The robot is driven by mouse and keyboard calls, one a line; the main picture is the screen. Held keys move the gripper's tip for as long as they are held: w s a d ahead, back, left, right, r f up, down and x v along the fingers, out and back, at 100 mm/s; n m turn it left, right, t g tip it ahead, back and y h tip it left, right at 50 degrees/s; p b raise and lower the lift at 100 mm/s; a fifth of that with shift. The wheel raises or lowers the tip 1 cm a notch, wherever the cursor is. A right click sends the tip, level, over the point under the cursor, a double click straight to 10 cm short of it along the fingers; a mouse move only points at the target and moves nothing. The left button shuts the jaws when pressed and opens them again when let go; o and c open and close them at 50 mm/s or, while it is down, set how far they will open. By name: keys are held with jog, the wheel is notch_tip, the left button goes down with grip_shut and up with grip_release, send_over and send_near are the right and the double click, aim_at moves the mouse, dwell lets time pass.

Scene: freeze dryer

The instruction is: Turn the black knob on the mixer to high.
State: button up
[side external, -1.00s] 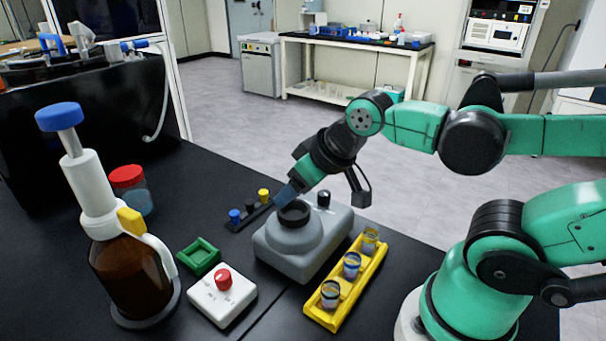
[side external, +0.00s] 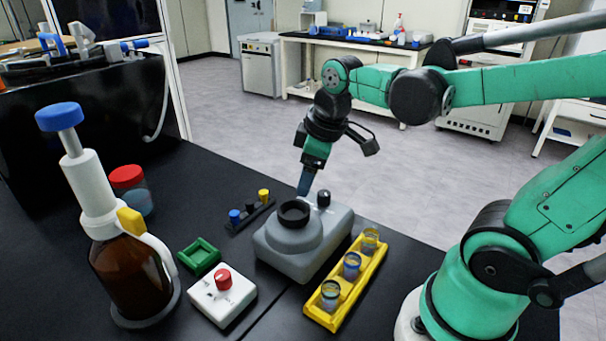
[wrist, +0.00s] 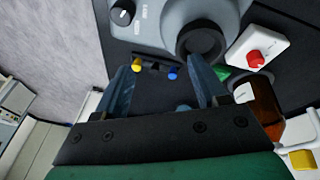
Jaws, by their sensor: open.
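The grey mixer (side external: 290,243) stands on the black bench, with a black round cup (side external: 294,213) on top. Its black knob (side external: 323,198) sits at the back right of the body in the side view. In the wrist view the knob (wrist: 122,13) is at the top left, with a white pointer line and small labels beside it that I cannot read. My gripper (side external: 304,190) points down at the mixer's far edge, just left of the knob in the side view, and appears apart from it. In the wrist view its two fingers (wrist: 163,85) are spread with nothing held between them.
A yellow rack (side external: 318,312) with vials stands right of the mixer. A white box with a red knob (side external: 223,280), a green tray (side external: 199,257) and a brown dispenser bottle (side external: 132,275) stand left. A small dark rack (side external: 252,216) with coloured pieces lies behind left.

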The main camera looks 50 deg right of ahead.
aim_at(324, 193)
jog(key=d+n+g, duration=0.2)
jog(key=d, duration=0.1)
jog(key=d+n+g, duration=0.1)
jog(key=n, duration=0.1)
jog(key=shift+w+d+f, duration=0.25)
jog(key=shift+d+f, duration=0.1)
jog(key=shift+f, duration=0.05)
jog(key=shift+d+f+n+g+y, duration=0.25)
jog(key=shift+d+n+g+y, duration=0.1)
jog(key=shift+n, duration=0.25)
jog(key=shift+f, duration=2.7)
grip_shut()
